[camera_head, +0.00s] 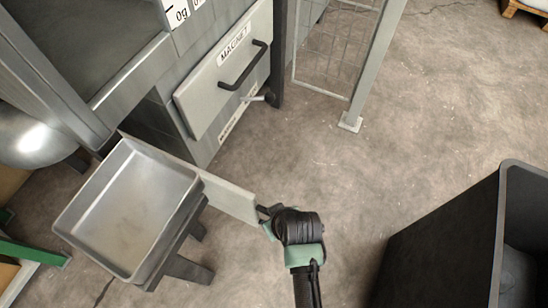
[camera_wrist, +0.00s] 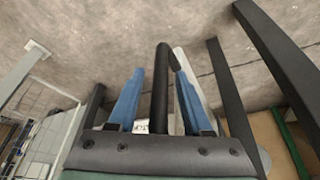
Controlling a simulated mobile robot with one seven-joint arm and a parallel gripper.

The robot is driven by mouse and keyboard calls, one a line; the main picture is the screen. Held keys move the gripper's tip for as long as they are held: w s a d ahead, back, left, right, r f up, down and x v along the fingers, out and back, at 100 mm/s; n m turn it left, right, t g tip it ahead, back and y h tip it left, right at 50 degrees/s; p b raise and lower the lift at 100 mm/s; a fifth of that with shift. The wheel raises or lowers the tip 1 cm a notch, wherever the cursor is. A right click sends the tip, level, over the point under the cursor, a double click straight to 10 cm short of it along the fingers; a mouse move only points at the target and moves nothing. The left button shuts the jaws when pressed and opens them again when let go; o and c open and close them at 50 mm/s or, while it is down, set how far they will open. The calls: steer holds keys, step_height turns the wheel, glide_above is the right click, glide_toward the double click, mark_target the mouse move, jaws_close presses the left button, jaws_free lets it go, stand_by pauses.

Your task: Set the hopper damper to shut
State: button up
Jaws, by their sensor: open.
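The hopper damper appears to be the flat pale grey plate (camera_head: 228,196) that sticks out from below the machine, past the metal tray, in the head view. My gripper (camera_head: 264,213) is at the plate's outer end. In the wrist view, the two blue fingers of my gripper (camera_wrist: 158,100) stand apart, one on each side of a dark bar (camera_wrist: 162,75), which looks like the plate's handle. A pale strip, likely the plate, shows behind the right finger.
A shallow metal tray (camera_head: 130,208) stands left of the plate. A drawer front labelled MAGNET (camera_head: 208,90) with a black handle (camera_head: 243,66) is above it. A large black bin (camera_head: 440,245) stands at the right. A grey post (camera_head: 370,70) stands behind. The floor between is clear.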

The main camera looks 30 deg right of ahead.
jaws_close()
stand_by(1.4)
